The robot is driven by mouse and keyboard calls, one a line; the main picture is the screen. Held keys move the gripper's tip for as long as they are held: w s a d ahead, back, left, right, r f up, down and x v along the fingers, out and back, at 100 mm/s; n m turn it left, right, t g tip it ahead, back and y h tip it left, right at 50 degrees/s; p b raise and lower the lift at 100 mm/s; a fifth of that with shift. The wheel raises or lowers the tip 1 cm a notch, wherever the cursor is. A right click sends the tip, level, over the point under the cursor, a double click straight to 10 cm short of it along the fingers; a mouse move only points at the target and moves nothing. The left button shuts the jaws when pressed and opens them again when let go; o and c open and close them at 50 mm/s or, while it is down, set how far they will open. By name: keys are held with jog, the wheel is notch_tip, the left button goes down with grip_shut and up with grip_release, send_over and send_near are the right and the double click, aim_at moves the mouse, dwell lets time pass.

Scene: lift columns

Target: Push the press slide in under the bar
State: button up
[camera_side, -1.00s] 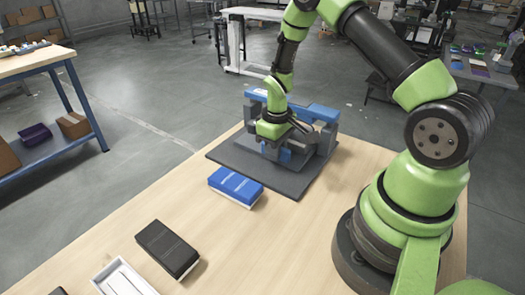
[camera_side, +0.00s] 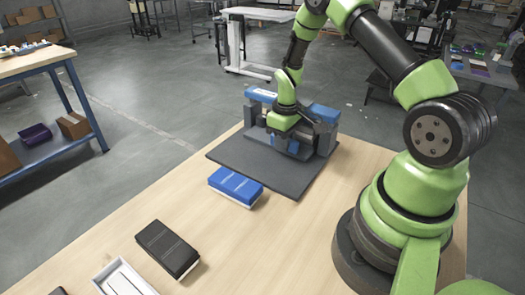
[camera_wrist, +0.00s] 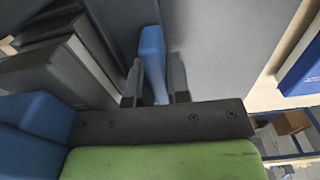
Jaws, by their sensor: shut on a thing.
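The press is a grey frame with a blue bar (camera_side: 322,112) across its top, standing on a dark mat (camera_side: 240,165) at the table's far end. The bar also shows in the wrist view (camera_wrist: 35,118). The grey slide (camera_side: 262,134) sits low in the frame, largely hidden by my arm. Its blue handle (camera_wrist: 153,52) points out of the press in the wrist view. My gripper (camera_wrist: 155,85) is shut on this handle, with one dark finger on each side. In the side view my gripper (camera_side: 290,142) is low at the front of the press.
A blue box (camera_side: 236,185) lies just off the mat's near edge. A black box (camera_side: 167,248) and a white tray (camera_side: 124,277) are nearer on the wooden table (camera_side: 290,250). The front part of the mat is clear.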

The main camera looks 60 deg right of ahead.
jog(key=shift+d, duration=0.2)
jog(key=o, duration=0.6)
jog(key=shift+o, duration=0.2)
jog(key=shift+r, duration=0.1)
jog(key=shift+w+d+r, duration=0.1)
jog(key=shift+r, duration=2.25)
jog(key=shift+a+r, duration=0.2)
jog(key=shift+r, duration=0.9)
